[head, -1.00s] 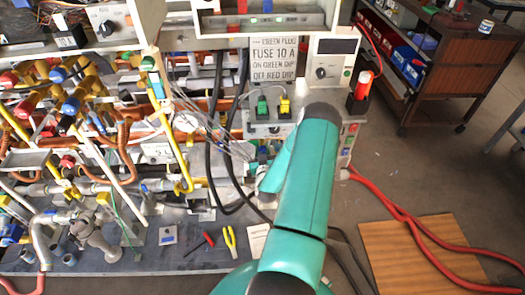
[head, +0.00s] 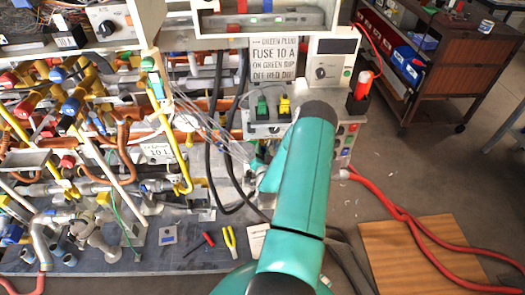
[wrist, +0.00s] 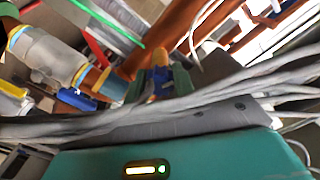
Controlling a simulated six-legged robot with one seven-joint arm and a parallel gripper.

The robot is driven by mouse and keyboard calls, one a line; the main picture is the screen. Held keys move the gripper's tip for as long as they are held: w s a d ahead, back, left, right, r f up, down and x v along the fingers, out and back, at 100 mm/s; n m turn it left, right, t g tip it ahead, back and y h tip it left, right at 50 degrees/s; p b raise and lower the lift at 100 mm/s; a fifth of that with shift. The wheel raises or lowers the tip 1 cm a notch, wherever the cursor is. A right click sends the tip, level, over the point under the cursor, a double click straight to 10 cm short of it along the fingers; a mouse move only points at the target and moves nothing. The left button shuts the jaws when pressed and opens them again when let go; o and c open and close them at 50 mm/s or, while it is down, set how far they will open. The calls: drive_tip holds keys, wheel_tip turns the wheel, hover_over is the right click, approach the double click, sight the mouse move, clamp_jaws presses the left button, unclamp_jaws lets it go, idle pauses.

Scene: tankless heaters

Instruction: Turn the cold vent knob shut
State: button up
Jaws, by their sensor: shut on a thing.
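In the wrist view my gripper (wrist: 160,88) has its two green fingers closed around a small blue and orange knob (wrist: 160,72). It looks like the cold vent knob, but no label on it is readable. Grey cables cross in front of the fingers and hide their lower part. A separate blue lever (wrist: 77,99) sits to the left, below a grey valve body with a yellow ring (wrist: 48,58). In the head view my teal arm reaches toward the pipe rig, and my fingers and the held knob cannot be made out.
Loose grey cables (wrist: 215,98) run right across the wrist view, close to my gripper. A copper-coloured pipe (wrist: 180,35) passes behind the knob. In the head view, black hoses (head: 214,150) hang left of my arm, and a control box (head: 328,72) stands behind it. Red hoses (head: 420,232) lie on the floor.

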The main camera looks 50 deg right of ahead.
drive_tip(key=m, duration=0.6)
drive_tip(key=shift+f, duration=0.1)
drive_tip(key=m, duration=0.6)
drive_tip(key=shift+a+m, duration=0.1)
drive_tip(key=shift+m, duration=0.3)
drive_tip(key=o, duration=1)
drive_tip(key=shift+c, duration=0.2)
drive_tip(key=v, duration=1.3)
drive_tip(key=shift+s+a, duration=0.25)
drive_tip(key=shift+s, duration=0.1)
